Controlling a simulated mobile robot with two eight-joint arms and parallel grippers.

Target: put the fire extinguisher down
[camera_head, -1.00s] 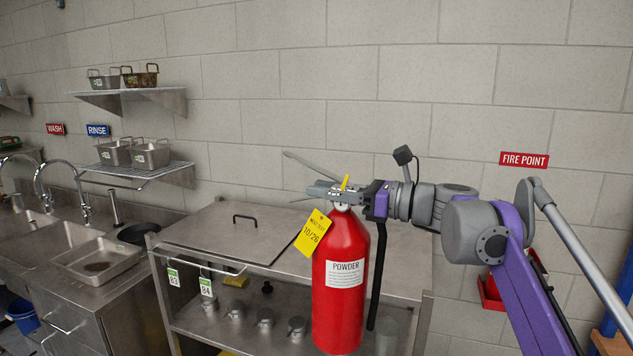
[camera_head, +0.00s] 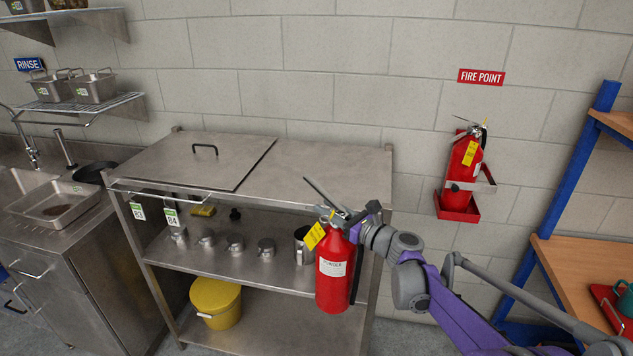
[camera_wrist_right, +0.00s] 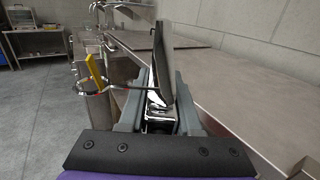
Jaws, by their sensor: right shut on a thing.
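A red fire extinguisher (camera_head: 333,275) with a white POWDER label and a yellow tag hangs upright from my right gripper (camera_head: 345,220). It is in front of the right end of the steel table (camera_head: 330,172); its base is in the air. The right gripper is shut on its head, just below the levers. My left gripper is not in view.
A second red extinguisher (camera_head: 462,165) sits in a red wall bracket (camera_head: 457,212) under the FIRE POINT sign (camera_head: 481,77). A blue-framed wooden shelf (camera_head: 590,265) stands at right. A yellow bucket (camera_head: 215,302) is on the table's bottom shelf. The tabletop's right part is bare.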

